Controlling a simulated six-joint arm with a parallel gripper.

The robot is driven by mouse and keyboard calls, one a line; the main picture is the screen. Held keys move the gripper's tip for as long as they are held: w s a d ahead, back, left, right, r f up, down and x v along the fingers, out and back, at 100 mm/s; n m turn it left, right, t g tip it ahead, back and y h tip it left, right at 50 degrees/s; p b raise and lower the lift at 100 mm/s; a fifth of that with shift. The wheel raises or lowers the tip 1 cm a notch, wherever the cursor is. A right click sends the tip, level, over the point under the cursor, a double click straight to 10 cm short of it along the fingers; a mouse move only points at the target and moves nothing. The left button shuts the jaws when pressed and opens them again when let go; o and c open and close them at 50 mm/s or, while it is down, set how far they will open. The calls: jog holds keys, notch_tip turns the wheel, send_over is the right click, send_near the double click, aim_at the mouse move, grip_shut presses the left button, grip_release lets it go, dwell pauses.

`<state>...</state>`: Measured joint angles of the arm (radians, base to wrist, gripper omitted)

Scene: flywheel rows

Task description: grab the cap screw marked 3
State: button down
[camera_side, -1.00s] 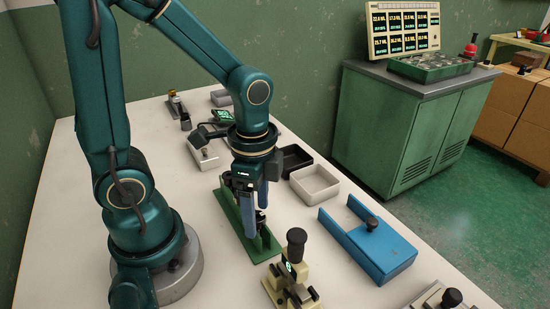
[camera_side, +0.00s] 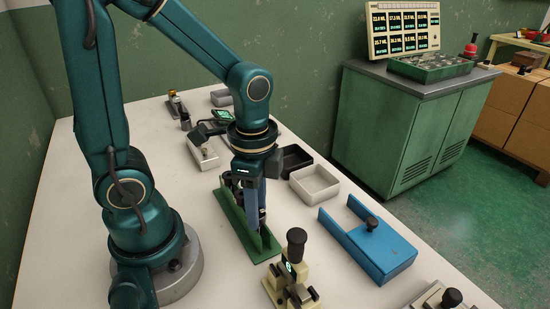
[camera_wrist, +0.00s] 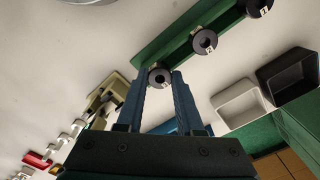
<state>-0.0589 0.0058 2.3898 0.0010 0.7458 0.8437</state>
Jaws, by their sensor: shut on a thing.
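The green rack (camera_side: 265,252) stands on the white bench, and in the wrist view it (camera_wrist: 150,52) holds a row of dark round cap screws with small white tags. My gripper (camera_side: 257,222) points down at the rack's near end. In the wrist view my gripper (camera_wrist: 160,80) is shut on the end cap screw (camera_wrist: 157,74); its tag is too small to read surely. The middle cap screw (camera_wrist: 204,40) has a tag that looks like 2. The far one (camera_wrist: 260,5) is partly cut off by the picture's edge. The held screw's lower part is hidden.
A cream fixture with a dark knob (camera_side: 296,242) stands close in front of the rack. A pale open box (camera_side: 315,190) and a black open box (camera_side: 293,158) stand behind. A grey-white block (camera_side: 203,158) lies behind the rack.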

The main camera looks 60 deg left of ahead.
jog(key=shift+r, duration=0.45)
jog(key=r, duration=0.2)
jog(key=shift+a+r, duration=0.3)
jog(key=shift+r, duration=0.1)
jog(key=s+a+r, duration=0.4)
jog(key=a+r, duration=0.2)
jog(key=a, duration=0.4)
jog(key=shift+a+r, duration=0.15)
jog(key=shift+r, duration=0.15)
